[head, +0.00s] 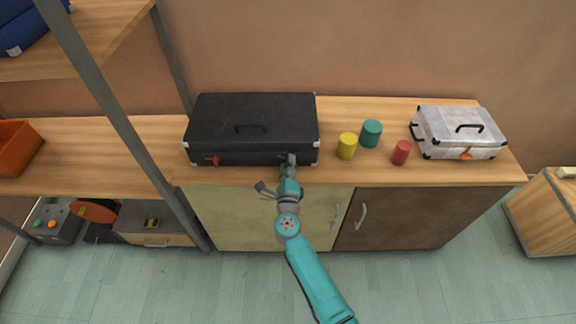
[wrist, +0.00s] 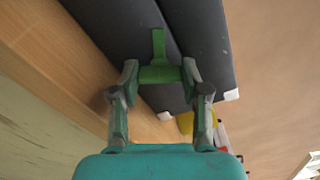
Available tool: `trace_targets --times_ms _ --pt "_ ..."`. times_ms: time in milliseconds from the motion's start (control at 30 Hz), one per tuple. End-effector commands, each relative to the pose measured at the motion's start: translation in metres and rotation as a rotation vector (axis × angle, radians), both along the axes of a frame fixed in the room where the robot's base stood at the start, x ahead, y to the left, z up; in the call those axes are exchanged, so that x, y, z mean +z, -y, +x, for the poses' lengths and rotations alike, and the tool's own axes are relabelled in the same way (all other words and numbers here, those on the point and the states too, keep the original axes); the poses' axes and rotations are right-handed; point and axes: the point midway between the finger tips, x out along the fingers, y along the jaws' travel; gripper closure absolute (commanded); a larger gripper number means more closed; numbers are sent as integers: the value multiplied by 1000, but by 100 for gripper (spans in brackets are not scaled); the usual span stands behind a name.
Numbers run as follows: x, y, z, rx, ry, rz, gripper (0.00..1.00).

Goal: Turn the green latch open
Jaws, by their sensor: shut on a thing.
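A black case (head: 250,125) with light corners lies shut on the wooden counter. It has a red latch (head: 212,160) at the front left and a handle on its lid. The green latch (wrist: 158,60) is on the case's front face and shows in the wrist view. My gripper (wrist: 158,78) is shut on the green latch, with one finger on each side of it. In the head view my gripper (head: 287,162) is at the front right of the case and mostly hides the green latch.
Yellow (head: 347,146), green (head: 371,133) and red (head: 400,152) cylinders stand right of the black case. A white case (head: 460,132) with an orange latch is further right. A metal shelf post (head: 120,120) rises at the left. The counter (head: 365,172) is bare along its front edge.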

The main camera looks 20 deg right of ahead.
Motion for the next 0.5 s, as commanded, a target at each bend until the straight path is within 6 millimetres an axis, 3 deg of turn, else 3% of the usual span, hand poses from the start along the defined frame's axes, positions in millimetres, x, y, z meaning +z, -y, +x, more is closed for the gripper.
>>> trace_targets --times_ms 500 --pt "0 -1 0 2 -114 -349 89"
